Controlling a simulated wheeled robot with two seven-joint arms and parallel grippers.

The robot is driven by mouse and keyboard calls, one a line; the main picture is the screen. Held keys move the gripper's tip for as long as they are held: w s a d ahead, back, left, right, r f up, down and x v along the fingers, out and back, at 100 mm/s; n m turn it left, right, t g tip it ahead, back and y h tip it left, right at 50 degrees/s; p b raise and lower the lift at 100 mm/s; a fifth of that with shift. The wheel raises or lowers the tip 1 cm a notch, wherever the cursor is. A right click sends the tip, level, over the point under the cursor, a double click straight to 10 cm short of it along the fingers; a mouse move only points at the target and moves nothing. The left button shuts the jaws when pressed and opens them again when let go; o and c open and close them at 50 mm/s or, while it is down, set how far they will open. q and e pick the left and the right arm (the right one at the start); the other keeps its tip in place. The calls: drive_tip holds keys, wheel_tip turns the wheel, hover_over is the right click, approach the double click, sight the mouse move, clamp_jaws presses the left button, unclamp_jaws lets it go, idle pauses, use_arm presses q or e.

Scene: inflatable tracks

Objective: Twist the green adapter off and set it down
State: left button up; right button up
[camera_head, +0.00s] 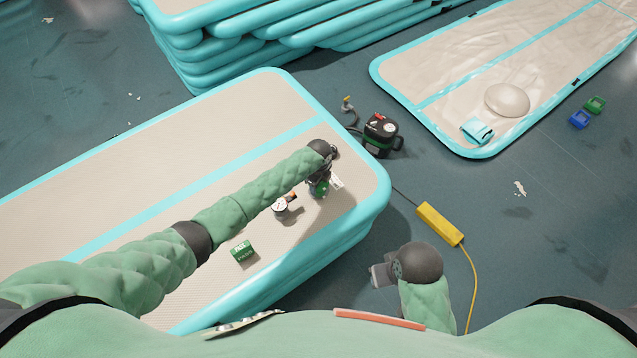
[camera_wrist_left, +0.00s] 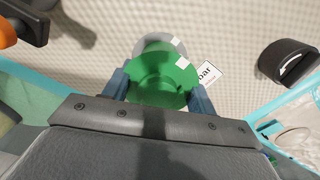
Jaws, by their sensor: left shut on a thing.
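The green adapter (camera_wrist_left: 160,78) is a round flanged piece in the middle of the left wrist view. My left gripper (camera_wrist_left: 159,92) is shut on it, one blue-grey finger on each side. A pale grey round part (camera_wrist_left: 150,44) shows just beyond the adapter; whether the two are joined cannot be told. In the head view my left gripper (camera_head: 319,188) is over the right end of the inflated track (camera_head: 230,135), with a bit of green showing at it. My right gripper (camera_head: 380,276) is low in front, right of the track, apart from everything; its jaw opening is unclear.
A round gauge (camera_head: 281,207) and a green box (camera_head: 243,251) lie on the track. A white "bar" card (camera_wrist_left: 208,73) and a black cap (camera_wrist_left: 290,62) are near the adapter. A black pump (camera_head: 380,134) and yellow box (camera_head: 439,224) with cable stand on the floor.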

use_arm(q)
drive_tip(key=shift+r, duration=0.25)
use_arm(e)
drive_tip(key=shift+r, duration=0.15)
